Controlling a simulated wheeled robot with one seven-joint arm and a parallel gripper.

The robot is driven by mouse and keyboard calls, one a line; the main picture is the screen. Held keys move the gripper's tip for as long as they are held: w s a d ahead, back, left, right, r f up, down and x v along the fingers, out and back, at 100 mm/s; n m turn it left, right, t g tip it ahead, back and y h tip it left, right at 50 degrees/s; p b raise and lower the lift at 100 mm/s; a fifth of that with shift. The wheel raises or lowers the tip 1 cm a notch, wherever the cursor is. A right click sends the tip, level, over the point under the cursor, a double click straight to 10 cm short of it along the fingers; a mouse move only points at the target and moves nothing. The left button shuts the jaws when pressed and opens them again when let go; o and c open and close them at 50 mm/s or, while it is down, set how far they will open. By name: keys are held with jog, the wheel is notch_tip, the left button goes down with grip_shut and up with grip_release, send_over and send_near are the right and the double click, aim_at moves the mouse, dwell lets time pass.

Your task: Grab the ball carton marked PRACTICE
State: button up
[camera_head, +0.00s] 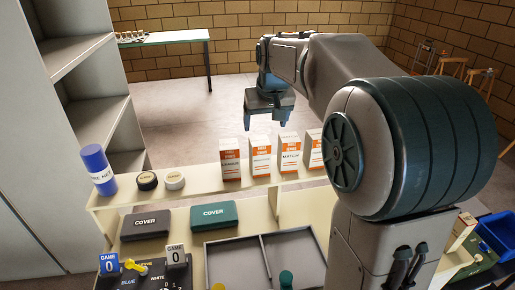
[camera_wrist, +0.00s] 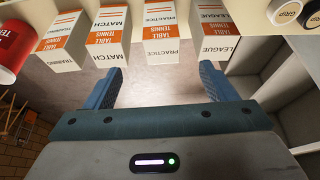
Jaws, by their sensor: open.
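The PRACTICE carton (camera_wrist: 160,48) is white and orange with table tennis print. It stands between the MATCH carton (camera_wrist: 112,48) and the LEAGUE carton (camera_wrist: 215,45) in the wrist view. In the head view the PRACTICE carton (camera_head: 260,158) is second from the left in the row on the shelf. My gripper (camera_head: 266,123) is open and empty, above and behind that row, fingers pointing down. In the wrist view my gripper (camera_wrist: 162,76) has its fingertips spread on either side of the PRACTICE carton's line, apart from it.
The TRAINING carton (camera_wrist: 67,45) and a red can (camera_wrist: 14,46) stand further along. Two grip rolls (camera_head: 160,181) and a blue tube (camera_head: 97,168) share the shelf. Dark and green COVER cases (camera_head: 214,214) and a grey tray (camera_head: 218,252) lie in front. Open floor lies behind the shelf.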

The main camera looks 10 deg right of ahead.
aim_at(260, 142)
jog(key=x, duration=0.8)
jog(key=shift+w+a+p, duration=0.1)
jog(key=shift+p, duration=0.3)
jog(key=shift+p+x, duration=0.9)
jog(key=shift+x, duration=1.8)
jog(key=shift+w+a, duration=0.1)
jog(key=shift+w, duration=0.1)
jog(key=shift+r, duration=0.1)
jog(key=c, duration=1.1)
